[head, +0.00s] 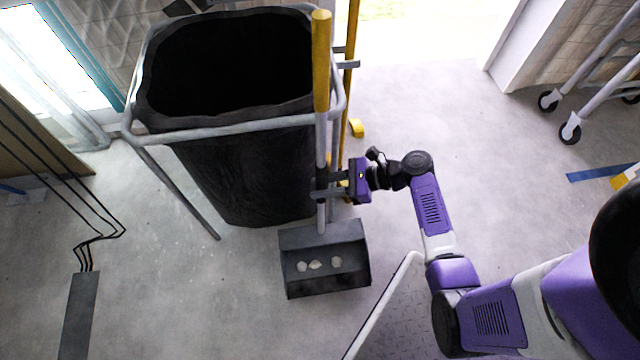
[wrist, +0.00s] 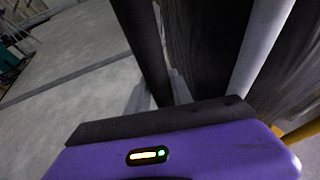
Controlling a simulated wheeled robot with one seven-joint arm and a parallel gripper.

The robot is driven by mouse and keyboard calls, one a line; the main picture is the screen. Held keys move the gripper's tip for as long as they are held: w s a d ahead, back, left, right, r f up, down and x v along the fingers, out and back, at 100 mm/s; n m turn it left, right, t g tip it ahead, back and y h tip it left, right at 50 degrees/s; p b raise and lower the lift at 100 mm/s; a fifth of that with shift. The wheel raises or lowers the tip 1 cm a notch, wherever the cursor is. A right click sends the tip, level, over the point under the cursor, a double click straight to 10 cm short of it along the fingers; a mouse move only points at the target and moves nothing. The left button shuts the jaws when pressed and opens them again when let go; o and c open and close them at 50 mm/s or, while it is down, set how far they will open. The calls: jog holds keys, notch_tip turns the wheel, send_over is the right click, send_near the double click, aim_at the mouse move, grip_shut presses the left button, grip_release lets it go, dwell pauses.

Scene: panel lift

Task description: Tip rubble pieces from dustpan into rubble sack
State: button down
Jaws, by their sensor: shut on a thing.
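The dustpan (head: 325,285) is a dark grey box-like pan on an upright handle (head: 321,140), white below with a yellow grip on top. Three pale rubble pieces (head: 316,265) lie in the pan. My gripper (head: 328,188) is shut on the handle a little above the pan. The rubble sack (head: 250,170) is a black bag with a wide open mouth, hung in a grey tube frame (head: 225,130). The dustpan stands in front of the sack, at its right side. In the wrist view the gripper body (wrist: 170,150) fills the bottom, and its fingertips are not clear.
A second yellow pole (head: 350,70) stands right of the sack frame. A wheeled trolley (head: 595,85) is at the upper right. Black cables run to a dark floor box (head: 75,315) at the left.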

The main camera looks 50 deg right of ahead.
aim_at(321, 170)
jog(key=shift+m, duration=0.3)
jog(key=shift+r+p, duration=4.15)
jog(key=shift+p, duration=0.95)
jog(key=shift+w, duration=0.1)
